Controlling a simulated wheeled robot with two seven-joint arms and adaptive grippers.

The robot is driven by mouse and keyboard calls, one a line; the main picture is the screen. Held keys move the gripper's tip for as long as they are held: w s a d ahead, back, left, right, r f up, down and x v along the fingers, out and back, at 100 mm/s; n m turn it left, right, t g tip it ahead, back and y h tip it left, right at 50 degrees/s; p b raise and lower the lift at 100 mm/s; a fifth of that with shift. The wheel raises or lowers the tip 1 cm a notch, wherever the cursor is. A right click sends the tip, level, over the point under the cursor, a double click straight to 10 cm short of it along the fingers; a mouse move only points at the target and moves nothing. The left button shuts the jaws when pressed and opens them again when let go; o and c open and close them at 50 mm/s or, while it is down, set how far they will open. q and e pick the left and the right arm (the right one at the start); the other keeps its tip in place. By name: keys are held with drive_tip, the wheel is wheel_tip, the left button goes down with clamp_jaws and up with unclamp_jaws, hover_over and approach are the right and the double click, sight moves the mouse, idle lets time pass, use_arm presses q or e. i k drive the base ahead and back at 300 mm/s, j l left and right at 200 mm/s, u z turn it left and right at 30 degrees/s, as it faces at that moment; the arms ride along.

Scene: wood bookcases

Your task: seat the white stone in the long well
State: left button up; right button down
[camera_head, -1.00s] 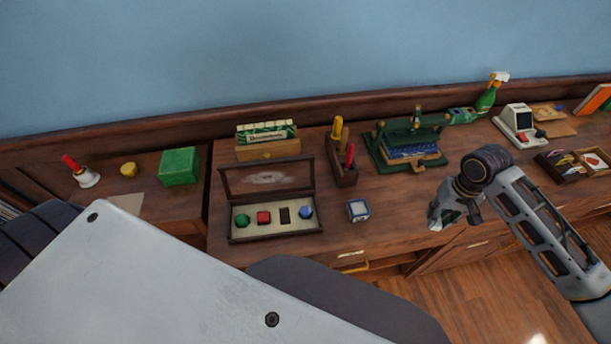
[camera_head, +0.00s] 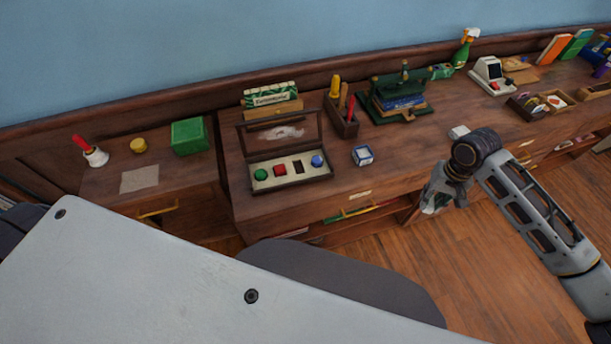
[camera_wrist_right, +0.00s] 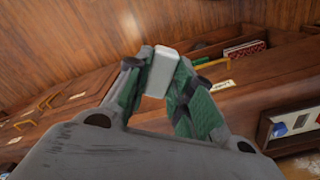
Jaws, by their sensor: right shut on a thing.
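The white stone (camera_wrist_right: 162,72) is a pale block between the fingertips of my right gripper (camera_wrist_right: 160,80) in the right wrist view. In the head view the right gripper (camera_head: 436,198) appears in front of the desk's front edge, over the floor, to the right of the case. The open wooden case (camera_head: 290,183) lies on the desk with its lid up. Its pale insert holds a green stone (camera_head: 261,174), a red stone (camera_head: 280,170) and a blue stone (camera_head: 317,161). The long well (camera_head: 299,167) is a dark, empty upright slot between red and blue. My left gripper is out of view.
A blue-and-white block (camera_head: 362,155) sits right of the case. Behind it stand a tool holder (camera_head: 342,123) and a green press (camera_head: 401,100). A white item (camera_head: 458,132) lies near the desk edge. The desktop between block and white item is fairly clear.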

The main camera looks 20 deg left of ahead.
sight(297, 162)
drive_tip(key=k+j, duration=0.15)
drive_tip(key=j, duration=0.2)
drive_tip(key=k+j, duration=0.15)
drive_tip(key=j, duration=0.2)
drive_tip(key=j+z, duration=0.15)
drive_tip(key=j, duration=0.9)
drive_tip(key=i+j, duration=0.15)
drive_tip(key=j, duration=0.15)
drive_tip(key=i+j, duration=0.1)
drive_tip(key=j, duration=0.2)
drive_tip(key=i+j, duration=0.15)
drive_tip(key=j+z, duration=0.05)
drive_tip(key=j, duration=0.05)
